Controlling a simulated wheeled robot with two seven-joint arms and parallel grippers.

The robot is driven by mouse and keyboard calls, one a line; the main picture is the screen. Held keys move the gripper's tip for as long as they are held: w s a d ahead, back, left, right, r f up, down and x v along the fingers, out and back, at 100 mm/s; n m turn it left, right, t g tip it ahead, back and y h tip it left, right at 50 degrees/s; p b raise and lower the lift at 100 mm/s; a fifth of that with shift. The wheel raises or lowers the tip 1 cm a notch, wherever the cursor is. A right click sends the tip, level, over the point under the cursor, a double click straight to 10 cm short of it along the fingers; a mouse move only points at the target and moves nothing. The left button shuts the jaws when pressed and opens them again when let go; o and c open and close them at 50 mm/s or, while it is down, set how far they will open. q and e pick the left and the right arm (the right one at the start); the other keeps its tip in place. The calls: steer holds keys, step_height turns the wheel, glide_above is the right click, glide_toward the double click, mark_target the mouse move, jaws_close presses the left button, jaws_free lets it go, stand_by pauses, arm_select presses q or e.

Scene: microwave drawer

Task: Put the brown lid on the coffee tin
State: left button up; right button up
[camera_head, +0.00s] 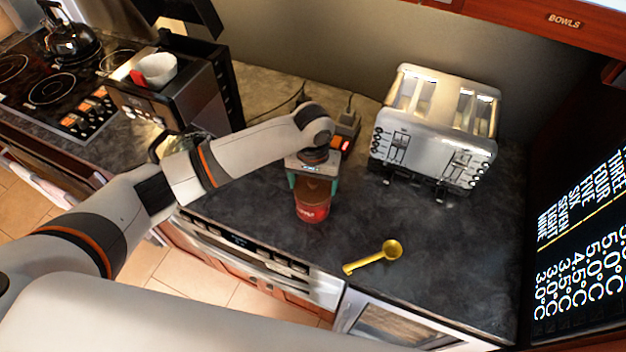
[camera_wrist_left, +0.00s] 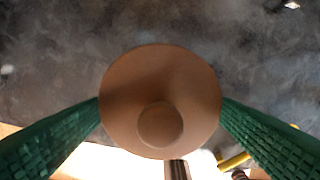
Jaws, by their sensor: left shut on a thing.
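My left gripper (camera_head: 313,186) is shut on the brown lid (camera_head: 313,188), with a green finger on each side. In the left wrist view the lid (camera_wrist_left: 160,90) is a round brown disc with a knob, between the green fingers (camera_wrist_left: 160,112). The red coffee tin (camera_head: 312,208) stands upright on the dark counter, directly below the lid in the head view. I cannot tell whether the lid touches the tin's rim. The tin does not show in the wrist view, where the lid covers the middle. My right gripper is not in view.
A yellow scoop (camera_head: 374,257) lies on the counter to the right of the tin. A silver toaster (camera_head: 436,130) stands behind right. A coffee machine (camera_head: 183,88) with a white cup (camera_head: 157,70) stands at left. The counter right of the tin is mostly clear.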

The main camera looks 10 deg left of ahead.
arm_select(q)
steer(key=shift+r+p, duration=0.1)
steer(key=shift+p, duration=0.25)
stand_by(0.3)
stand_by(0.5)
steer(key=shift+f, duration=0.4)
stand_by(0.9)
steer(key=shift+s+f, duration=0.25)
steer(key=shift+f, duration=0.1)
steer(key=shift+c, duration=0.5)
steer(key=o, duration=1)
steer(key=shift+w, duration=0.2)
steer(key=shift+r, duration=0.2)
steer(key=shift+r, duration=3.45)
